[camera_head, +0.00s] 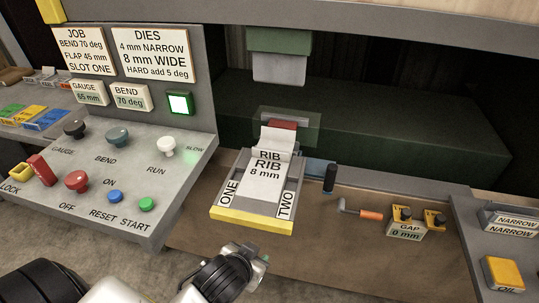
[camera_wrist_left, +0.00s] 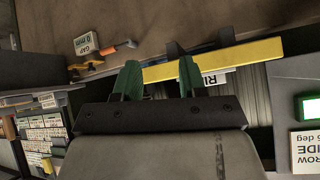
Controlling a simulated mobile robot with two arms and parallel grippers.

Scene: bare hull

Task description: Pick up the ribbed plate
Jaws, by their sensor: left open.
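The ribbed plate (camera_head: 265,183) is a pale sheet labelled "RIB 8 mm". It lies on a grey slotted holder with a yellow front bar (camera_head: 252,221), between the labels "ONE" and "TWO". Its far end bends upward near the red block under the press. My left gripper (camera_head: 260,255) is in front of the yellow bar, apart from the plate. In the left wrist view its two green fingers (camera_wrist_left: 158,78) are spread with nothing between them. The plate's labelled part (camera_wrist_left: 212,78) shows there beyond the yellow bar, partly hidden. My right gripper is not in view.
A control panel (camera_head: 125,185) with knobs and buttons stands left of the holder. The press tool (camera_head: 279,60) hangs above the back.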

